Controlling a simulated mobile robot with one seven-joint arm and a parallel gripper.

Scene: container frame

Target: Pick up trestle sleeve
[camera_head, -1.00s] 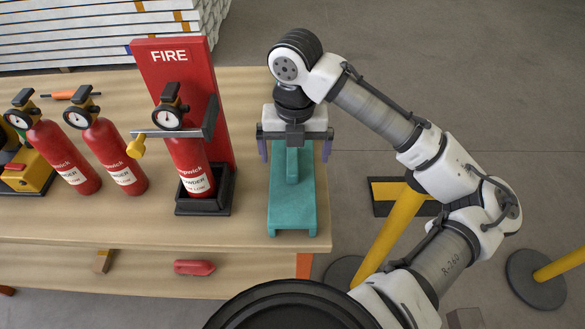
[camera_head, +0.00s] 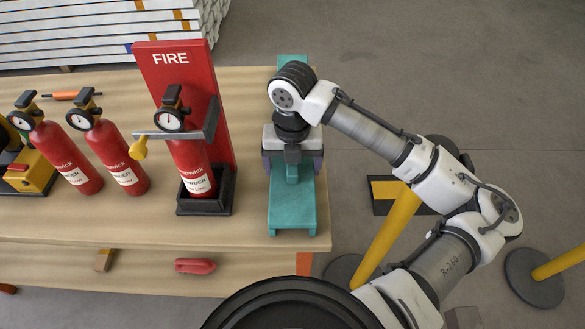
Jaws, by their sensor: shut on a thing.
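The trestle sleeve is a teal, long piece (camera_head: 292,217) at the right end of the wooden table. Its near end shows below my gripper, and its far end shows above my wrist, at the table's back edge. My gripper (camera_head: 293,165) is over the middle of the teal piece, pointing down, with its purple-grey fingers drawn in on both sides of the raised central part. It is shut on the trestle sleeve. My wrist hides the middle of the piece. I cannot see any gap between the piece and the table top.
A red FIRE stand (camera_head: 186,105) holds an extinguisher (camera_head: 192,165) left of my gripper, with a grey bar and yellow knob across it. Two more extinguishers (camera_head: 116,160) stand further left. A yellow post (camera_head: 392,236) rises right of the table. A lower shelf holds a red piece (camera_head: 195,266).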

